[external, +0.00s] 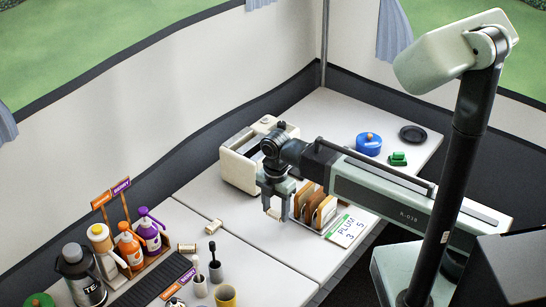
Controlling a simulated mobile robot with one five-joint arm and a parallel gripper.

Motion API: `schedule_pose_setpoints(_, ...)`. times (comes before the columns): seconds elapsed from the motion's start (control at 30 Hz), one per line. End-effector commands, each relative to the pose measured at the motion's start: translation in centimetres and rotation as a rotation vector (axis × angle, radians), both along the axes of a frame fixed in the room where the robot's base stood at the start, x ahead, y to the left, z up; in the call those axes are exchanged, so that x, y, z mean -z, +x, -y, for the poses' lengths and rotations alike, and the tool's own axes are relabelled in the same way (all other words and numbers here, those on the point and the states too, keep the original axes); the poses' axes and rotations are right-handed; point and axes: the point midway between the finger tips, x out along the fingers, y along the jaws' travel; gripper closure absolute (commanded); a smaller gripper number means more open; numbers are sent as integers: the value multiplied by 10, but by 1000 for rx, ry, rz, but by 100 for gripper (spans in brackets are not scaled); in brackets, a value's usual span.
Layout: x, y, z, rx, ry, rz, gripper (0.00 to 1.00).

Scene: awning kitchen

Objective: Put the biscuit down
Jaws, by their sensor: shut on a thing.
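My gripper (275,211) points down over the white table, left of a rack of brown slices. It is shut on the biscuit, which is small and mostly hidden by the fingers in this view. I cannot tell whether the biscuit touches the table. Two small pale pieces lie on the table to the lower left, one (213,227) near the seam and one (187,247) nearer the bottles; I cannot tell what they are.
A cream toaster (257,155) stands behind my gripper. The slices (318,207) stand upright to the right, beside a PLUM card (346,230). Bottles (130,245), a kettle-like flask (82,277) and cups stand lower left. A blue pot (368,144) and black dish (413,133) sit far right.

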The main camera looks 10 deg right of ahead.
Motion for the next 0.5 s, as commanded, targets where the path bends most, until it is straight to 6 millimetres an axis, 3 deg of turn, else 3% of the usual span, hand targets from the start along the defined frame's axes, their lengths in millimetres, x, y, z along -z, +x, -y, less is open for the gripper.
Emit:
schedule_pose_setpoints(0.3, 10, 75, -71, 1, 0, 0, 87)
schedule_pose_setpoints(0.5, 13, 100, -95, 1, 0, 0, 87)
